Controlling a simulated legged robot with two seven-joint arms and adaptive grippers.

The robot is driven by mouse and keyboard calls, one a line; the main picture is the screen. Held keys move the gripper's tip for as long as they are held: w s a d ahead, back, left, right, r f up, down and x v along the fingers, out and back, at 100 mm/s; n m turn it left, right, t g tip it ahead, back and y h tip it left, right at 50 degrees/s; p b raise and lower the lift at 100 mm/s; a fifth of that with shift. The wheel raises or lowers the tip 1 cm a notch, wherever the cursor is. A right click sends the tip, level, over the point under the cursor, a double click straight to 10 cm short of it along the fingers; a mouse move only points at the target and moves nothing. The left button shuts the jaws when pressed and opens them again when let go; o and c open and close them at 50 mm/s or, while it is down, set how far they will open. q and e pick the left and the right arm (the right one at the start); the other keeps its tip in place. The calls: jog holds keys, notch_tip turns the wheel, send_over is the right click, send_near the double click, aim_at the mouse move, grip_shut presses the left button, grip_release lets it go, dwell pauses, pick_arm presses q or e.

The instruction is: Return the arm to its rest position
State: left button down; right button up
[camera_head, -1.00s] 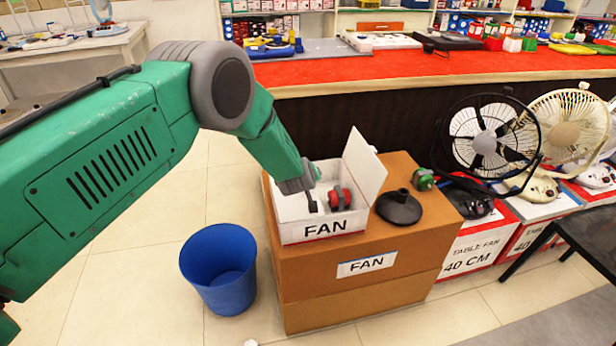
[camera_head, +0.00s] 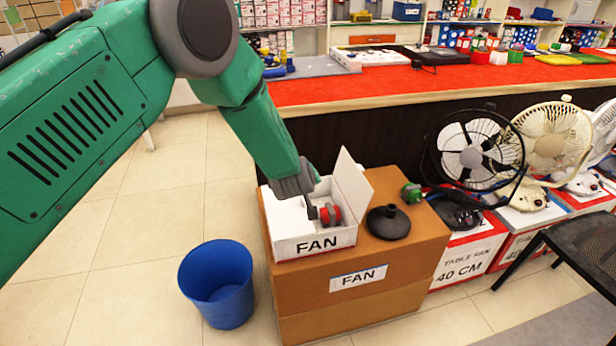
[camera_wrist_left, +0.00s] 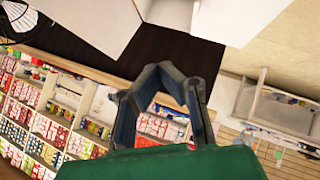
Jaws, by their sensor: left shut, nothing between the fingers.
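My left arm comes in from the left and reaches over the open white box marked FAN (camera_head: 318,245). My left gripper (camera_head: 312,212) is at the box opening, beside a red and dark item (camera_head: 330,214) in the box. The wrist view shows the left gripper (camera_wrist_left: 159,68) with its fingers brought together at the tips and nothing held between them. A white box (camera_wrist_left: 90,22) shows beyond them there. The head view does not settle whether the fingers touch the box. My right gripper is not in view.
The white box stands on a brown carton (camera_head: 410,248). A black round base (camera_head: 388,223) and a green part (camera_head: 411,193) lie beside it. A blue bin (camera_head: 218,285) stands on the floor. Table fans (camera_head: 480,155) stand at the right. A red-topped counter (camera_head: 430,82) runs behind.

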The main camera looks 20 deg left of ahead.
pick_arm(q)
jog(key=s+a+f+m+g, duration=0.2)
jog(key=s+f, duration=0.4)
jog(key=s, duration=0.4)
jog(key=s+a+f+m+g, duration=0.25)
jog(key=s+f, duration=0.35)
jog(key=s, duration=0.5)
jog(key=s+a+f+m+g+h, duration=0.1)
jog(key=s+m+g, duration=0.4)
jog(key=s, duration=2.1)
jog(key=shift+s+a+f, duration=0.2)
jog(key=shift+a+f, duration=0.2)
